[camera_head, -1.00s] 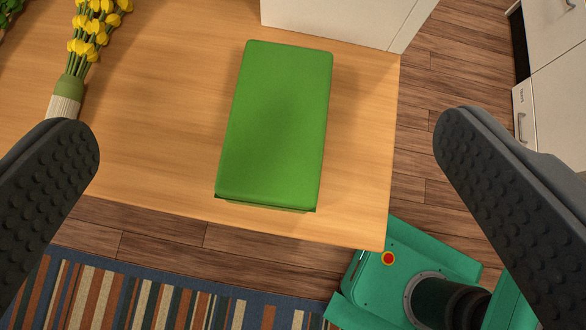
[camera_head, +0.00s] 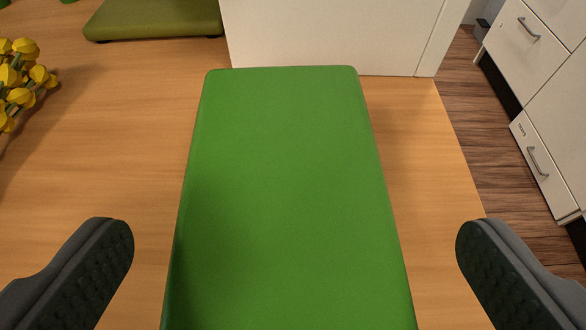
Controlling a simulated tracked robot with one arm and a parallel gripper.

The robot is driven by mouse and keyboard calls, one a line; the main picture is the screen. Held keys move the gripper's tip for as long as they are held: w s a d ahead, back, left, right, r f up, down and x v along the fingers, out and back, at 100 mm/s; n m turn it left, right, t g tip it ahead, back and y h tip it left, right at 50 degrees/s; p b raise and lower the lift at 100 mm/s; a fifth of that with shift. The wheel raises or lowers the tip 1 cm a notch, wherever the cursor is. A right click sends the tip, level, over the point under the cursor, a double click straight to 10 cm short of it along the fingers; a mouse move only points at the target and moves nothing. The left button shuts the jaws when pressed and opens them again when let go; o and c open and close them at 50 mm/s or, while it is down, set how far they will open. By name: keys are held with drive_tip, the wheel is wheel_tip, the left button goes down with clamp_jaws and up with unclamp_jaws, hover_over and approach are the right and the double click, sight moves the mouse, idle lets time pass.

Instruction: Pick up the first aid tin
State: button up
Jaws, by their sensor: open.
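The first aid tin (camera_head: 285,190) is a plain green box with rounded edges. It lies on the wooden table (camera_head: 130,130) in the middle of the view, its near end running out of the bottom of the picture. No marking shows on its top. My gripper (camera_head: 295,255) is open, with one dark padded finger to the left of the tin and one to the right. Wood shows between each finger and the tin in the picture, and nothing is held.
A white box or panel (camera_head: 330,35) stands just behind the tin. An olive-green flat item (camera_head: 155,18) lies at the back left. Yellow flowers (camera_head: 18,85) are at the left edge. White drawers (camera_head: 545,95) stand at the right, beyond the wooden floor (camera_head: 487,130).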

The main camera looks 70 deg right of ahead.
sight(292, 201)
drive_tip(key=shift+b+x, duration=0.75)
drive_tip(key=shift+x, duration=2)
drive_tip(key=shift+r, duration=0.1)
drive_tip(key=c, duration=1.3)
